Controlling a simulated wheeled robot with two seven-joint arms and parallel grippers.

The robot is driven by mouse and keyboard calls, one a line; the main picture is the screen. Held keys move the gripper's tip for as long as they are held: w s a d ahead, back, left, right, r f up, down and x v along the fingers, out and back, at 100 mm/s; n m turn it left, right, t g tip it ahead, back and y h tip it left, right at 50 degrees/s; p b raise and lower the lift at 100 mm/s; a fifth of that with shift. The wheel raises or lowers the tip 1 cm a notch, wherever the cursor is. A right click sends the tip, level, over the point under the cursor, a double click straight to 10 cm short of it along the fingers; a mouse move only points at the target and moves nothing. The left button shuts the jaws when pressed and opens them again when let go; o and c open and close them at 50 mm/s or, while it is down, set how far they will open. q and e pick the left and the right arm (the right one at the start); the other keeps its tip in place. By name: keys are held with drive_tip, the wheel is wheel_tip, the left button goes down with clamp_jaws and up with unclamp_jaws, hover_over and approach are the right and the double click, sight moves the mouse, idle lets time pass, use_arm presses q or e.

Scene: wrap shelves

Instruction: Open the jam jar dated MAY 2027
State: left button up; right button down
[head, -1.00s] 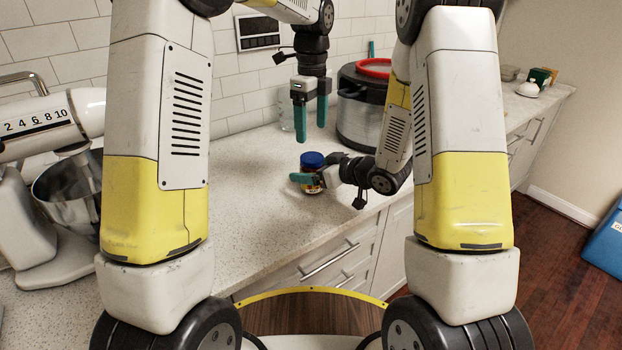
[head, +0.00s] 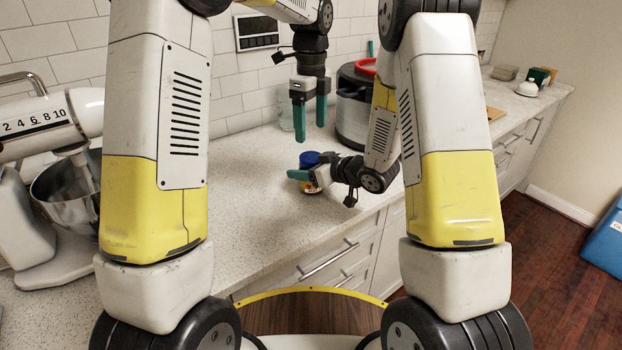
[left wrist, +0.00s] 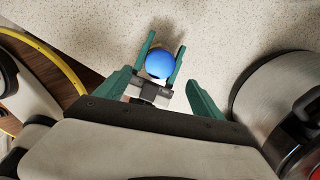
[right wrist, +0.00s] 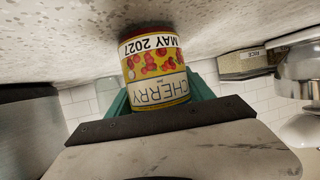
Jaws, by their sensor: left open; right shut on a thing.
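The jam jar (head: 310,160) has a blue lid and stands upright near the counter's front edge. In the right wrist view the jar (right wrist: 156,65) shows a yellow label reading CHERRY and MAY 2027, upside down in the picture; its lid is hidden there. My right gripper (head: 305,178) is shut on the jar's body from the side. I cannot tell whether the jar's base touches the counter. My left gripper (head: 310,132) is open and empty, pointing down above the jar. In the left wrist view the blue lid (left wrist: 159,65) lies ahead of its fingers, between the right gripper's fingers.
The pale speckled counter (head: 240,215) is clear around the jar. A dark and steel cooker (head: 354,110) with a red ring stands behind it to the right. A stand mixer (head: 45,120) with a steel bowl (head: 68,190) is at the left.

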sight(311, 157)
use_arm(q)
drive_tip(key=shift+c, duration=1)
drive_tip(key=m, duration=0.5)
drive_tip(key=shift+r, duration=0.15)
drive_tip(key=m, duration=0.3)
drive_tip(key=shift+m, duration=0.4)
drive_tip(key=shift+f, duration=3.9)
drive_tip(key=c, duration=1.3)
drive_tip(key=n, duration=1.3)
drive_tip(key=shift+r+n, duration=0.1)
drive_tip(key=shift+n, duration=0.2)
